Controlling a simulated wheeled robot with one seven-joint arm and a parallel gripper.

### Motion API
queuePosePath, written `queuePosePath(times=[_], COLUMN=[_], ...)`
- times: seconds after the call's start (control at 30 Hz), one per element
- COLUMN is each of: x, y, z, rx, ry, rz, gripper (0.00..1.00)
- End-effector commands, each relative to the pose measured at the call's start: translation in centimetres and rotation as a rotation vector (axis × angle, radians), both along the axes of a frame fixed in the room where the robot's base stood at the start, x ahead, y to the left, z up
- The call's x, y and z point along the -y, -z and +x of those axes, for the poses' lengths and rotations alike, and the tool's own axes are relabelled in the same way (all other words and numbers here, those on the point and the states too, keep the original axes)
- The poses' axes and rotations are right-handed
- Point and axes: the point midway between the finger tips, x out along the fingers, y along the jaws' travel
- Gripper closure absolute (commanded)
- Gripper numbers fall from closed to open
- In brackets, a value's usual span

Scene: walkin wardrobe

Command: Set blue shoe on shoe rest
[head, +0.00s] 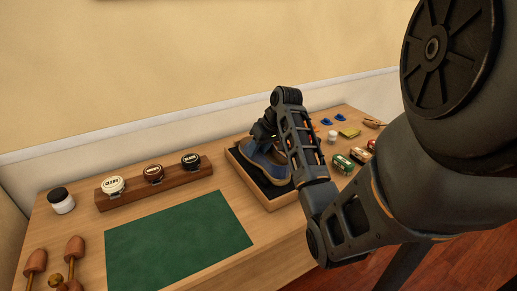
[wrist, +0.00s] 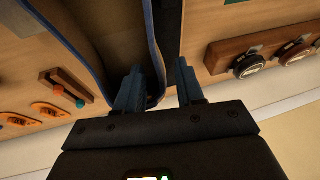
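The blue shoe (head: 264,160) sits in a shallow wooden tray (head: 274,203) with a dark lining, towards the right of the table. My gripper (wrist: 158,85) is down at the shoe; in the head view my arm hides much of both. In the wrist view the shoe's blue-edged wall (wrist: 157,60) runs down between the two fingers. One finger overlaps the shoe's opening and the other is on the outer side. A gap shows beside the wall, so the fingers look open; contact is unclear. I cannot make out a shoe rest for certain.
A green mat (head: 178,242) lies on the table left of the tray. Behind it are a wooden rack (head: 133,190) with polish tins and a white jar (head: 61,201). Shoe trees (head: 73,249) lie at front left. Small boxes (head: 343,163) and a yellow sponge (head: 349,132) are at right.

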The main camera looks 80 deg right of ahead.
Motion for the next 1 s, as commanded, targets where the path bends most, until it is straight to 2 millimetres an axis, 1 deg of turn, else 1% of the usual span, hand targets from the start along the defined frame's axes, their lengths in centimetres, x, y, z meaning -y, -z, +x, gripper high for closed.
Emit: queuePosePath(times=[0.23, 0.37, 0.47, 0.57, 0.73, 0.8, 0.87, 1.0], x=[0.0, 0.0, -0.2, -0.5, -1.1, -1.4, -1.6, -1.8], y=[-0.1, -0.6, -1.8, -3.5, -7.1, -9.0, -9.9, -10.7], z=[0.0, -0.2, -0.6, -1.3, -2.9, -3.5, -3.9, -4.4], rx=[0.0, 0.001, 0.002, 0.002, 0.002, 0.001, 0.0, 0.0], ry=[0.0, 0.0, 0.0, -0.001, 0.0, 0.001, 0.0, 0.002], rz=[0.0, -0.001, -0.003, -0.004, -0.006, -0.002, 0.0, 0.001], gripper=[0.59, 0.59, 0.59, 0.59, 0.59, 0.59, 0.59, 0.59])
